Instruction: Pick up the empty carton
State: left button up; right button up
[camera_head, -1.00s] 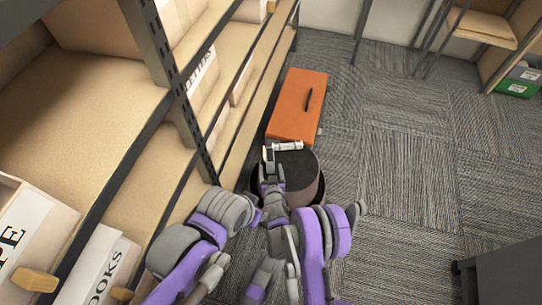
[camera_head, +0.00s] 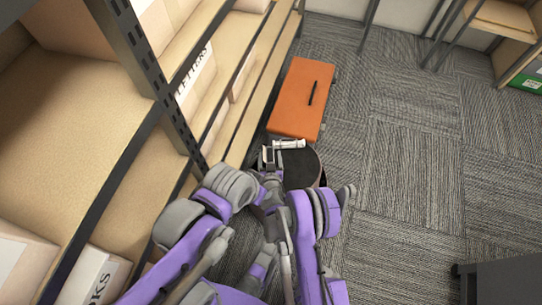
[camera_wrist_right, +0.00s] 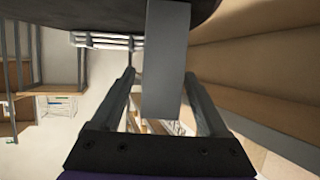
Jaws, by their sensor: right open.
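No carton can be told as the empty one. Closed-looking tan cartons stand on the shelves at the left, one (camera_head: 22,262) at the lower left and one marked with letters (camera_head: 92,276) beside it. My right gripper (camera_head: 283,150) shows small at the middle of the head view, low in front of me and away from the shelf cartons. In the right wrist view its two dark fingers (camera_wrist_right: 160,78) are apart, with a grey bar showing between them that I cannot identify. My left gripper is hard to separate from the folded arms, and its jaws cannot be made out.
A long shelf rack with a dark slotted post (camera_head: 150,75) runs along the left. An orange case (camera_head: 301,98) with a dark handle lies on the carpet ahead. A green box (camera_head: 531,77) is at the far right, a dark cabinet (camera_head: 512,285) lower right. The carpet between is clear.

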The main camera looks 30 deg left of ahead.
jog(key=shift+s+r, duration=0.1)
jog(key=shift+d, duration=0.1)
jog(key=shift+c, duration=1.3)
grip_shut()
